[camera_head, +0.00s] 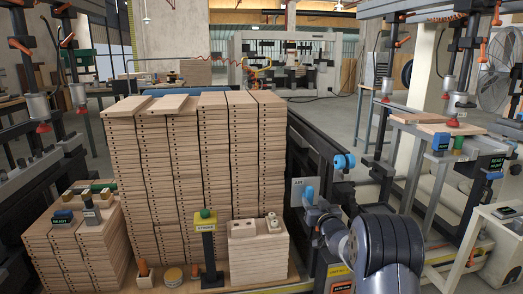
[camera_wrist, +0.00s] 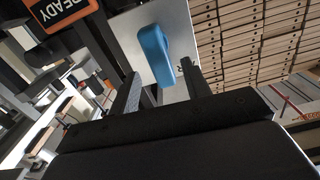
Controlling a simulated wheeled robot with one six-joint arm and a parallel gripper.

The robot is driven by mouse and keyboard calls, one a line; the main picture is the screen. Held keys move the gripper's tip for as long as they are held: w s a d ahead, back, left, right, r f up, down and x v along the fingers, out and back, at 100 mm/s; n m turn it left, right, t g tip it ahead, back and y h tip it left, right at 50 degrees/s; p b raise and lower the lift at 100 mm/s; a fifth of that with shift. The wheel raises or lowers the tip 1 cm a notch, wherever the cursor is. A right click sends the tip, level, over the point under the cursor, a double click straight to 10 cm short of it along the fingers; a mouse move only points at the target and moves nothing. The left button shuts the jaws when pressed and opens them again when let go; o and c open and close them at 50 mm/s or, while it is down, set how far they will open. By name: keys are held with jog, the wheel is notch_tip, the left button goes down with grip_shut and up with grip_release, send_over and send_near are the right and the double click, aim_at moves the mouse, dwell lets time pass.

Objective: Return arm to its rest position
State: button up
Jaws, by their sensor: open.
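My gripper (camera_wrist: 162,85) is open in the wrist view, with its two dark fingers apart and nothing seen held between them. A blue handle (camera_wrist: 157,50) on a light grey plate (camera_wrist: 120,28) lies just beyond the fingertips; I cannot tell whether they touch it. In the head view my gripper (camera_head: 314,212) is at the lower right of centre, close to the blue handle (camera_head: 309,196) on the plate (camera_head: 297,187). My arm reaches in from the lower right, bent, and hides part of the machine behind it.
Tall stacks of drilled boards (camera_head: 190,165) stand left of my gripper. A yellow-topped button post (camera_head: 206,240) is in front of them. A blue knob (camera_head: 344,161) sits behind my arm. A boring machine with boards (camera_head: 450,129) stands at the right. Open floor (camera_head: 325,120) shows beyond.

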aim_at(311, 198)
jog(key=w, duration=0.1)
jog(key=w+p, duration=0.1)
jog(key=w, duration=0.2)
jog(key=shift+w+a, duration=0.15)
jog(key=shift+a, duration=0.25)
jog(key=shift+d+m+p, duration=0.1)
jog(key=shift+m+p, duration=0.5)
jog(key=shift+p, duration=0.4)
jog(key=shift+f+b, duration=0.1)
jog(key=shift+b, duration=0.2)
